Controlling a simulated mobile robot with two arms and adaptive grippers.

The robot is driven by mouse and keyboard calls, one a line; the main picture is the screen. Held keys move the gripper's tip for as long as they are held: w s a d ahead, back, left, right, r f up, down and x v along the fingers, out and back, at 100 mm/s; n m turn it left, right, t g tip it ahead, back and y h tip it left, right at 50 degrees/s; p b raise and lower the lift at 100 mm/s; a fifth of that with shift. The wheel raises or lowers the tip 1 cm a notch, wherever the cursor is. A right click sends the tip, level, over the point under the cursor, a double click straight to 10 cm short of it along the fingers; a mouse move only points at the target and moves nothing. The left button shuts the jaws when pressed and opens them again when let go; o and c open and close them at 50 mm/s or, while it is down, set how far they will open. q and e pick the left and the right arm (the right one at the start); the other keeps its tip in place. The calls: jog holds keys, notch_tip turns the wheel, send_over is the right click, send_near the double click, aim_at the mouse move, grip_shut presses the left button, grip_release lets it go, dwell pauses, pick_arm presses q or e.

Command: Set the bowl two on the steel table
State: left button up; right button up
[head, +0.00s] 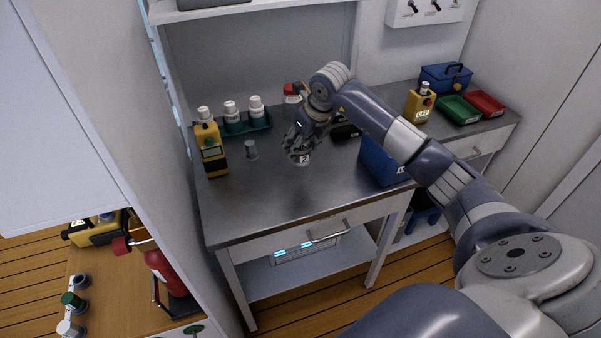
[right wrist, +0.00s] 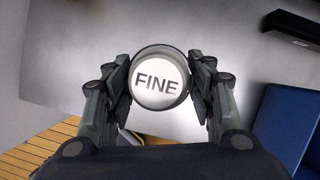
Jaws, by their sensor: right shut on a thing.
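A small round white bowl (head: 302,159) with a dark mark on its side, which looks like a 2, is at my right gripper (head: 297,148) above the middle of the steel table (head: 285,195). In the right wrist view the bowl (right wrist: 160,82) shows from above as a round cup with "FINE" on its inside, and the two fingers of my right gripper (right wrist: 160,90) close on its opposite sides. The bowl looks upright and very near the tabletop; I cannot tell whether it touches. My left gripper is not in view.
A yellow meter (head: 211,150), a small grey cylinder (head: 251,150) and a teal rack (head: 247,125) of white bottles stand to the left. A red-capped bottle (head: 292,92) is behind. A blue bin (head: 381,164) is to the right. The table's front is clear.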

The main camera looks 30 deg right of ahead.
aim_at(308, 154)
notch_tip(308, 154, down, 8)
jog(key=shift+r+p, duration=0.15)
jog(key=shift+p, duration=0.9)
jog(key=shift+f, duration=0.2)
jog(key=shift+f, duration=0.15)
jog(key=o, duration=1.1)
jog(key=b+v, duration=0.2)
jog(key=v, duration=1)
jog(key=shift+b, duration=0.3)
